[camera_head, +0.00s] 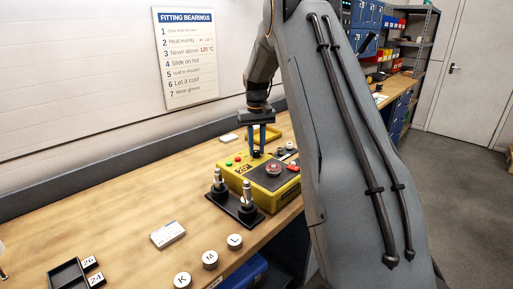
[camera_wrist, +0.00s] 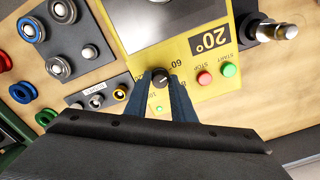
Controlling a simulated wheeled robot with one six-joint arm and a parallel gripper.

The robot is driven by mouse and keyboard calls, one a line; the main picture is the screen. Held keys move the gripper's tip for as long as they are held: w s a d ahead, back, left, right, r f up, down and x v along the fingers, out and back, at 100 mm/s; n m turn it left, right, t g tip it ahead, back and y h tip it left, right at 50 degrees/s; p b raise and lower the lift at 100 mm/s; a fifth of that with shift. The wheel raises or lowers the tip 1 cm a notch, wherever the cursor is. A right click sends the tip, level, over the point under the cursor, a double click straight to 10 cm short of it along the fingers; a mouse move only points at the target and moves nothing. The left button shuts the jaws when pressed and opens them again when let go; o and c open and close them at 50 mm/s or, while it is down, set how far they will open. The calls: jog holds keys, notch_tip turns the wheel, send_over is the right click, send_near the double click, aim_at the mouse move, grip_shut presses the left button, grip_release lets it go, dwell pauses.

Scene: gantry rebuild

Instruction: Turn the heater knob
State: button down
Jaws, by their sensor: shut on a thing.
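The heater is a yellow box (camera_head: 235,176) with a dark top plate on the workbench. In the wrist view its yellow panel (camera_wrist: 190,85) appears upside down, with a display label reading 20° (camera_wrist: 209,39), a red STOP button (camera_wrist: 204,77) and a green START button (camera_wrist: 229,70). The small black heater knob (camera_wrist: 160,74) sits on this panel among printed numbers. My gripper (camera_wrist: 160,81) points down with its two blue fingers on either side of the knob, shut on it. In the head view my gripper (camera_head: 257,150) reaches the heater's back part, and the knob is hard to make out.
A black stand with two metal posts (camera_head: 246,192) stands in front of the heater. Round weights marked K, M and L (camera_head: 210,259) and a white card box (camera_head: 167,234) lie nearer.

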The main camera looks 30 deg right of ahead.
jog(key=m+b, duration=0.1)
jog(key=m, duration=0.5)
jog(key=m+b, duration=0.1)
jog(key=m, duration=0.6)
jog(key=shift+w+r+m+b, duration=0.1)
jog(key=shift+m+b, duration=0.2)
jog(key=shift+m, duration=0.1)
jog(key=m, duration=0.7)
jog(key=shift+b, duration=0.4)
jog(key=m, duration=0.6)
jog(key=shift+m+b, duration=0.35)
jog(key=shift+m, duration=0.05)
jog(key=c, duration=1.5)
grip_release()
